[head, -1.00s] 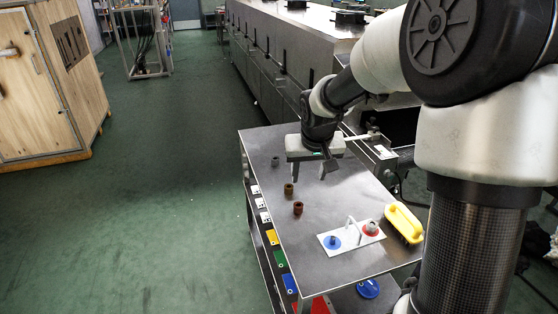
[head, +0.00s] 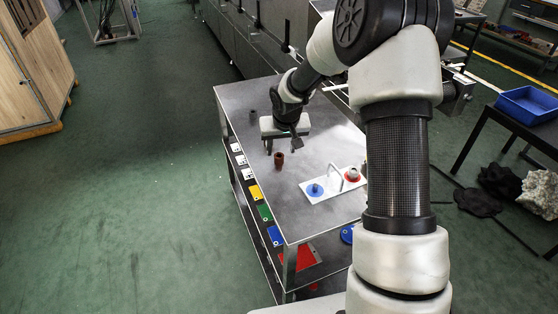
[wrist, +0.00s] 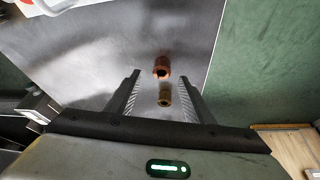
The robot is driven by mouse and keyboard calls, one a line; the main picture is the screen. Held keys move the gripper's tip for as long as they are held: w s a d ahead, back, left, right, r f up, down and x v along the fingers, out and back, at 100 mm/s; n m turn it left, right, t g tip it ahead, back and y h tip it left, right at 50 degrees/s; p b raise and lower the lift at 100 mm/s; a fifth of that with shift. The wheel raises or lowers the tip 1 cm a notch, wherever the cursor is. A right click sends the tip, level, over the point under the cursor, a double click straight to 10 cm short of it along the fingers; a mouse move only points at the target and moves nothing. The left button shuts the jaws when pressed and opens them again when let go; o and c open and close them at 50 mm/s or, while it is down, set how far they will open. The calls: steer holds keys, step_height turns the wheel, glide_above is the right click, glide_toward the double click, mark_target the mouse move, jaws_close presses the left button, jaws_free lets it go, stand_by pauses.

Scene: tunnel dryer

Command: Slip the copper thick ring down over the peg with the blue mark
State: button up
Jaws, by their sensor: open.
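The copper ring (head: 279,160), reddish brown, stands on the steel table just in front of my gripper. It also shows in the wrist view (wrist: 161,68), near the line between the fingertips. A brass-coloured ring (wrist: 165,95) lies closer to the palm between the open fingers; the gripper hides it in the head view. My gripper (head: 282,148) is open, points down and holds nothing; both fingers show in the wrist view (wrist: 161,76). The blue-marked peg (head: 316,189) stands on a white plate (head: 320,198), right and nearer than the copper ring.
A grey ring (head: 253,114) stands farther back on the table (head: 280,210). The white plate also carries a white upright and a red-marked place (head: 352,176) with a grey piece on it. My arm hides the table's right side. The front left of the tabletop is clear.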

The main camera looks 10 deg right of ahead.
mark_target(279, 154)
steer(key=b+x, duration=0.1)
steer(key=x, duration=0.4)
steer(key=shift+a, duration=0.15)
steer(key=shift+s, duration=0.1)
